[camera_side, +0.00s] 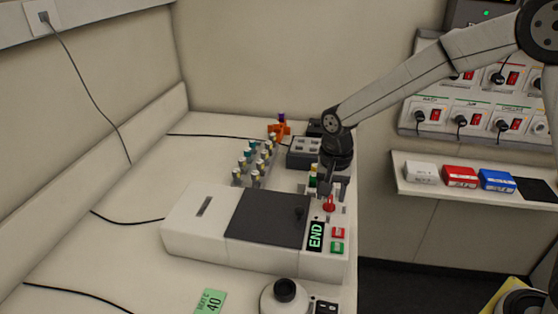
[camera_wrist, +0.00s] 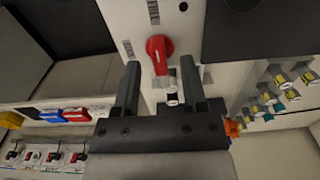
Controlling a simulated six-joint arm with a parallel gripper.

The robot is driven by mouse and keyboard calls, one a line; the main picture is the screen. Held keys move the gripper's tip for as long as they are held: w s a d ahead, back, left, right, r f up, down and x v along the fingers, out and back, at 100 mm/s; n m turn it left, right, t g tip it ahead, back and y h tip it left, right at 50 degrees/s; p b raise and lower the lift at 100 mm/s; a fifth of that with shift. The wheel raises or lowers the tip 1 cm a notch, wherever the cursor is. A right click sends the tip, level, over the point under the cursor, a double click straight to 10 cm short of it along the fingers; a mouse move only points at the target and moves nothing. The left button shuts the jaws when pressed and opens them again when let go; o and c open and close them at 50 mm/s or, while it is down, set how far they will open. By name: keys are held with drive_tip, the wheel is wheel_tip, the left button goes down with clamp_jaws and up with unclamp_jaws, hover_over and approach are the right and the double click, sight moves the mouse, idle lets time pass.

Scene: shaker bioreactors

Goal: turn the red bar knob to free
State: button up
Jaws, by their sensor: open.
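The red bar knob (camera_side: 329,204) is on the right-hand control strip of a white machine (camera_side: 190,222) with a dark lid. In the wrist view the red bar knob (camera_wrist: 158,52) stands out from the white panel, its bar running roughly up and down the picture and leaning slightly. My gripper (camera_side: 330,184) is just above and behind the knob in the side view. In the wrist view my gripper (camera_wrist: 160,64) is open, one finger on each side of the knob's lower end, with gaps visible. Whether the fingertips reach its depth is unclear. The knob's markings are unreadable.
A green END display (camera_side: 316,236), a red button (camera_side: 338,232) and a green button (camera_side: 337,247) are near the knob. A small vial (camera_side: 312,180) stands close to my gripper. Several capped vials (camera_side: 256,160) and a grey block (camera_side: 303,152) are behind the machine.

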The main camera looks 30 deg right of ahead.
sight(331, 198)
drive_tip(key=shift+r, duration=3.2)
drive_tip(key=shift+s+d+f+n, duration=0.3)
drive_tip(key=shift+s, duration=0.15)
drive_tip(key=s+d+f+n+t, duration=0.1)
drive_tip(key=s+d+f+n, duration=0.2)
drive_tip(key=s, duration=0.3)
drive_tip(key=s+d+f+n+t, duration=0.1)
drive_tip(key=s+d+f+n, duration=0.1)
drive_tip(key=s+n, duration=0.3)
drive_tip(key=shift+s+d+f+n+t, duration=0.35)
drive_tip(key=shift+s+f, duration=0.45)
drive_tip(key=shift+s, duration=0.45)
